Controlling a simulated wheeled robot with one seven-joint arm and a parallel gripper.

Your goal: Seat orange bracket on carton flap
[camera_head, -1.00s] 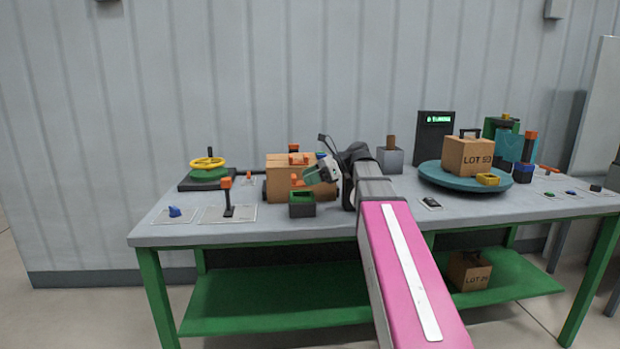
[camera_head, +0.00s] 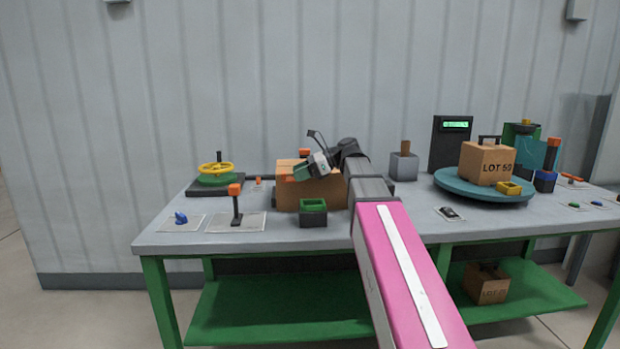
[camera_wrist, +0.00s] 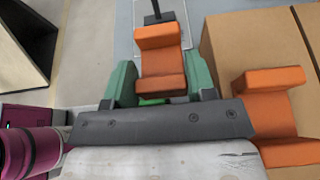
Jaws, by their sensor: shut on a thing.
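My gripper (camera_wrist: 162,90) has its two green fingers on either side of an orange bracket (camera_wrist: 160,62), shut on it. In the head view my gripper (camera_head: 300,172) is tilted in front of the upper part of the brown carton (camera_head: 318,192). In the wrist view the carton (camera_wrist: 240,50) lies to the right of the held bracket, with a gap showing between them. A second orange bracket (camera_wrist: 272,100) sits on the carton, right of my gripper. The held bracket's underside is hidden, and I cannot tell its height above the table.
A dark box with a green rim (camera_head: 313,212) stands before the carton. An orange-topped black post (camera_head: 237,205) stands to the left, near the yellow handwheel (camera_head: 215,168). A teal turntable (camera_head: 455,186) with a LOT carton (camera_head: 482,165) is at right.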

